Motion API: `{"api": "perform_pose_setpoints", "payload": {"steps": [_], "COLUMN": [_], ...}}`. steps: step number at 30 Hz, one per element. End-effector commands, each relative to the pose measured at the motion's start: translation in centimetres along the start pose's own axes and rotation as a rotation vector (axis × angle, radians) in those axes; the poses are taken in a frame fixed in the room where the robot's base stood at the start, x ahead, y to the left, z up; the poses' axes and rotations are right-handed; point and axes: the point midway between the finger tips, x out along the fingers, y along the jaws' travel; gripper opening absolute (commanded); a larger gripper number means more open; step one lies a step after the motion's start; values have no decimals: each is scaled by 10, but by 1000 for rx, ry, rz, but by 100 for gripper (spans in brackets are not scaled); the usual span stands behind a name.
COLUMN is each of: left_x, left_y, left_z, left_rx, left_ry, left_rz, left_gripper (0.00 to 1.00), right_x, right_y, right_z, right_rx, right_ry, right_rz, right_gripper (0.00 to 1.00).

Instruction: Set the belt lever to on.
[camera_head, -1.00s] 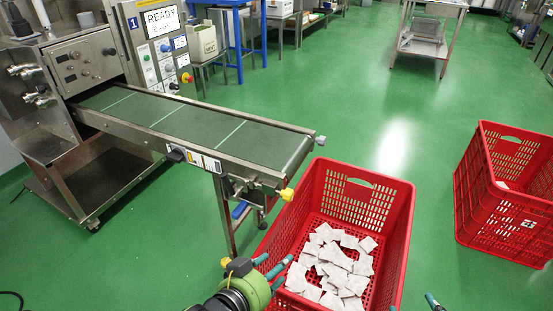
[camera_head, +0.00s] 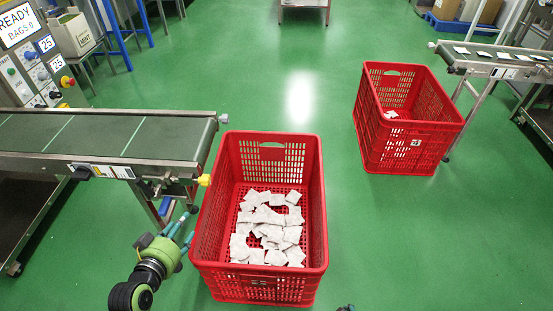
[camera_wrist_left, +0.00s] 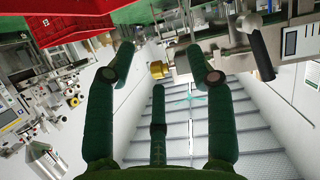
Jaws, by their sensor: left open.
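The belt lever, a black handle (camera_head: 81,172), is on the side rail of the green conveyor belt (camera_head: 95,135), beside a white label plate. In the left wrist view the black lever (camera_wrist_left: 259,48) shows at the upper right, near the label plate (camera_wrist_left: 302,40). Its on or off marking is too small to read. My left gripper (camera_head: 182,227) is open and empty, below and right of the lever, by the belt's end and apart from it. Its spread fingers (camera_wrist_left: 163,68) fill the middle of the wrist view. Only a dark tip of my right gripper (camera_head: 346,308) shows at the bottom edge.
A red crate (camera_head: 318,215) with several teabags stands close right of my left gripper. A yellow knob (camera_head: 204,180) sticks out at the belt's end. The control panel (camera_head: 30,60) reads READY. Another red crate (camera_head: 410,150) stands farther right.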

Motion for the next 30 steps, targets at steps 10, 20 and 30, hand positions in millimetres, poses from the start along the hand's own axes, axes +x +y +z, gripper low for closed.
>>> {"api": "perform_pose_setpoints", "payload": {"steps": [10, 20, 30], "left_x": [6, 39, 67], "left_y": [-94, -108, -114], "left_z": [-64, -83, -96], "left_rx": [-123, -129, -129], "left_ry": [411, 440, 436], "left_rz": [-179, -192, -192], "left_gripper": [54, 54, 54], "right_x": [58, 60, 57], "right_y": [0, -2, -4], "right_z": [57, 62, 63], "right_rx": [-19, -16, -11], "right_ry": [24, 6, -22], "right_rz": [-1, -3, -5], "right_gripper": [68, 68, 68]}}
